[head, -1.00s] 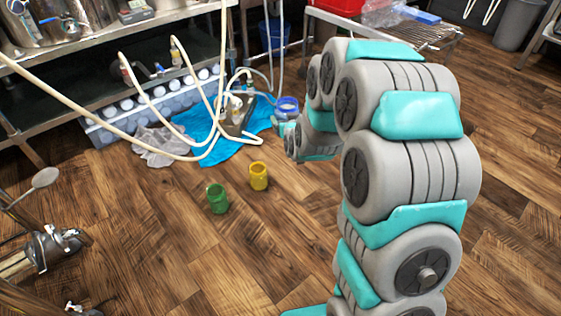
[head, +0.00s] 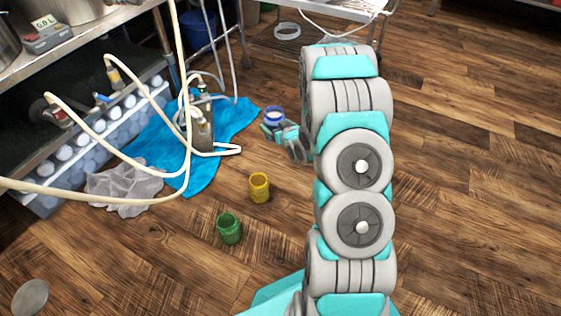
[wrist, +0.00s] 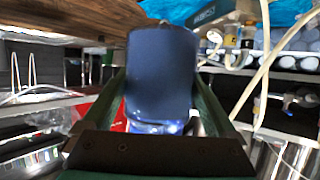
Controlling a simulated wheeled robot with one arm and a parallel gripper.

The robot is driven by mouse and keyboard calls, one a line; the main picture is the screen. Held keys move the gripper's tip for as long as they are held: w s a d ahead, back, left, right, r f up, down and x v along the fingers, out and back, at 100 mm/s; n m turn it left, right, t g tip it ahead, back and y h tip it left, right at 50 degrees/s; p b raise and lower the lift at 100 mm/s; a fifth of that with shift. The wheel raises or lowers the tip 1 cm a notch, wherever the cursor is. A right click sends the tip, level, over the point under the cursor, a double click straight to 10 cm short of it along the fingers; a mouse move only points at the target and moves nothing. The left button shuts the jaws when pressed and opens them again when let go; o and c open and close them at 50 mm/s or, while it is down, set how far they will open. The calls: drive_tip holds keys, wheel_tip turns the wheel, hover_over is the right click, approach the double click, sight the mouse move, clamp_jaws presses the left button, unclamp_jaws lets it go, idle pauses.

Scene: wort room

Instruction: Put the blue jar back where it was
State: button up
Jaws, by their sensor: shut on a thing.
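The blue jar (head: 275,116) is in my gripper (head: 276,130), just right of the blue cloth's edge in the head view. In the wrist view the blue jar (wrist: 160,75) fills the space between the two dark fingers of my gripper (wrist: 161,88). My gripper is shut on it. Whether the jar touches the floor or hangs above it, I cannot tell. A yellow jar (head: 260,188) and a green jar (head: 229,229) stand upright on the wood floor, nearer to me than the blue jar.
A blue cloth (head: 228,118) with pale hoses and fittings lies on the floor left of the gripper. A grey crumpled cloth (head: 122,184) lies beside it. A metal shelf bench (head: 90,52) stands at the left. The floor at the right is clear.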

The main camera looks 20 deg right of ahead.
drive_tip(key=s+d+f+n+y, duration=0.1)
drive_tip(key=s+d+f, duration=0.1)
drive_tip(key=s+f, duration=0.5)
drive_tip(key=s+d+f, duration=0.2)
drive_tip(key=s+f, duration=0.3)
drive_tip(key=f, duration=0.4)
drive_tip(key=w, duration=0.5)
drive_tip(key=w+f+b, duration=0.1)
drive_tip(key=w, duration=0.4)
drive_tip(key=w+d, duration=0.1)
drive_tip(key=w, duration=0.4)
drive_tip(key=shift+w+f+b, duration=0.25)
drive_tip(key=shift+w+b, duration=0.1)
drive_tip(key=shift+w, duration=0.05)
drive_tip(key=shift+w+f, duration=0.2)
drive_tip(key=shift+f+b, duration=0.4)
drive_tip(key=shift+f, duration=1.2)
drive_tip(key=shift+f, duration=0.1)
drive_tip(key=o, duration=1.4)
